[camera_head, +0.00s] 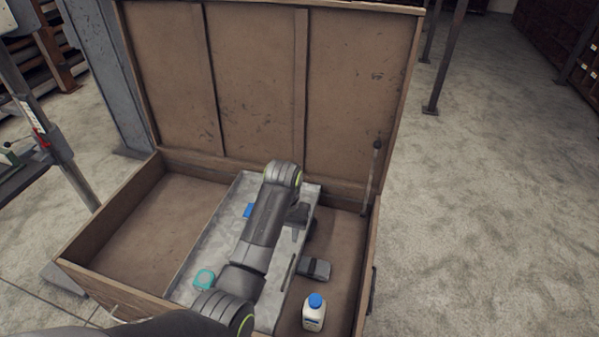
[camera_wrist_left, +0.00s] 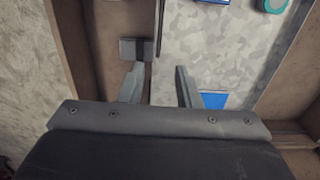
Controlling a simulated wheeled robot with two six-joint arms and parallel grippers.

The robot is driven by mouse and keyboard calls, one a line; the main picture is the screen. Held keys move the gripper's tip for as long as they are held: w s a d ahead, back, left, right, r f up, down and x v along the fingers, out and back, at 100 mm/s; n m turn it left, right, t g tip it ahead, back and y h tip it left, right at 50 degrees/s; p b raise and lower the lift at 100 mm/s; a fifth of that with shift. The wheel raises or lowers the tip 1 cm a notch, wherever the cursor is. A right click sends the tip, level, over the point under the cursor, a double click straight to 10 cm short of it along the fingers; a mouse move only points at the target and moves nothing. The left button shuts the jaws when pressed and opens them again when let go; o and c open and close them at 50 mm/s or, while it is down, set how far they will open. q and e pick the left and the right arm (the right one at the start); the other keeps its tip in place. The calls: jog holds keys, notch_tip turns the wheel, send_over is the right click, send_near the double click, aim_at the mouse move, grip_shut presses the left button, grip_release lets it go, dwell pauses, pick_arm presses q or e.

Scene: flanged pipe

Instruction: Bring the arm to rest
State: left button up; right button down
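My left arm comes in from the bottom left of the head view and reaches over the grey tray (camera_head: 228,222) in the open wooden crate (camera_head: 92,283). My left gripper (camera_head: 303,232) hangs near the tray's right wall, partly hidden by my arm. In the wrist view the left gripper (camera_wrist_left: 158,84) has its two fingers spread apart with nothing between them. The right gripper is not in view.
A dark grey box (camera_head: 314,268) with a band lies right of the tray, close ahead of one finger in the wrist view (camera_wrist_left: 136,49). A white bottle (camera_head: 314,312) with a blue cap stands nearby. The tray holds a teal item (camera_head: 204,278) and a blue item (camera_head: 248,210). The crate's lid (camera_head: 250,80) stands raised behind.

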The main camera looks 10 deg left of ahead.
pick_arm(q)
jog(key=s+a+f+n+t, duration=0.1)
jog(key=s+a+f, duration=0.2)
jog(key=s+a, duration=0.35)
jog(key=s+a+f+n+t, duration=0.1)
jog(key=s+a+f, duration=0.3)
jog(key=s+a, duration=0.25)
jog(key=s+a+r+t+y, duration=0.1)
jog(key=s+a+r, duration=0.2)
jog(key=s, duration=0.7)
jog(key=s+a+r+t+y, duration=0.1)
jog(key=s+a+r, duration=0.25)
jog(key=s, duration=0.55)
notch_tip(320, 180, down, 28)
jog(key=a+r+g+b, duration=0.1)
jog(key=a+g+b, duration=0.1)
jog(key=b, duration=0.1)
jog(key=s+d+f+h+b, duration=0.1)
jog(key=s+f+b, duration=0.1)
jog(key=s+f, duration=1.3)
notch_tip(320, 180, down, 4)
jog(key=shift+s+d+f+g, duration=0.1)
jog(key=shift+s+d+g, duration=0.2)
jog(key=shift+g, duration=0.1)
